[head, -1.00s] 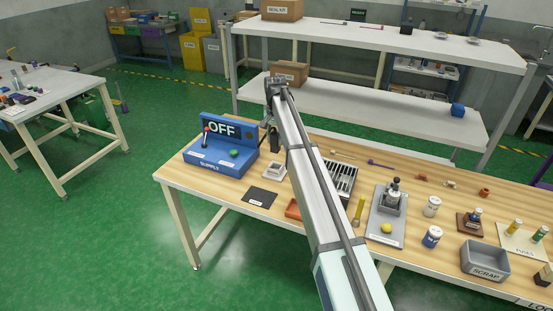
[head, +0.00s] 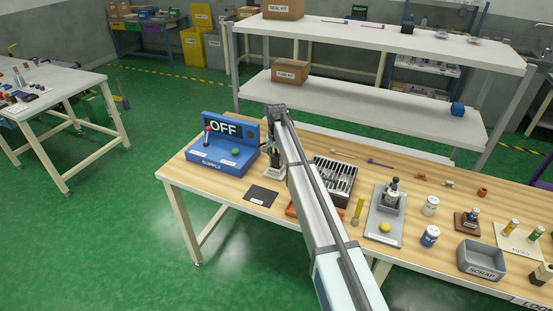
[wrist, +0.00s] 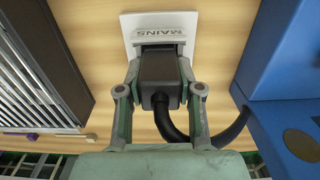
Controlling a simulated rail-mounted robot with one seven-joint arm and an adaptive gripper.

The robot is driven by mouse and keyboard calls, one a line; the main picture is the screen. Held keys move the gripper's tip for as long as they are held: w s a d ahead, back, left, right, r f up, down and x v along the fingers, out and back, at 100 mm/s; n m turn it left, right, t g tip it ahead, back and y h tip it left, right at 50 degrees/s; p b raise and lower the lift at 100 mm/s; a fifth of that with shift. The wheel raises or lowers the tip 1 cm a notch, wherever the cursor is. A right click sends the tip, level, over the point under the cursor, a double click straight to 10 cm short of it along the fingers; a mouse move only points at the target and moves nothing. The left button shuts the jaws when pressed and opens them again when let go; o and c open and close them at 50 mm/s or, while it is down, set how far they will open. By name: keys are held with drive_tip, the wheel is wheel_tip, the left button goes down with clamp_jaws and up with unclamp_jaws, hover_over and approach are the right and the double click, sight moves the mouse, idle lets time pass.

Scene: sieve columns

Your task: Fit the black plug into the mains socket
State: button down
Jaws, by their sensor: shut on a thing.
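My gripper (wrist: 155,85) is shut on the black plug (wrist: 160,70), one finger on each side of its body. A thick black cable curves from the plug to the right. The white mains socket (wrist: 185,22), marked MAINS, lies just beyond the plug's front end in the wrist view. The plug is lined up with the socket's dark middle; I cannot tell whether it is touching or inside. In the head view my gripper (head: 273,153) is low over the socket (head: 275,173), and the plug is mostly hidden there.
The blue supply box (head: 225,160) with an OFF sign stands close on the left; its side also shows in the wrist view (wrist: 285,60). A slatted rack (head: 337,176) is close on the right. A dark mat (head: 261,196) lies in front. A shelf (head: 360,97) stands behind.

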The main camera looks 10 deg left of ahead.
drive_tip(key=shift+f, duration=0.1)
drive_tip(key=c, duration=0.7)
unclamp_jaws()
drive_tip(key=shift+c, duration=0.2)
wheel_tip(320, 180, up, 12)
drive_tip(key=b, duration=0.3)
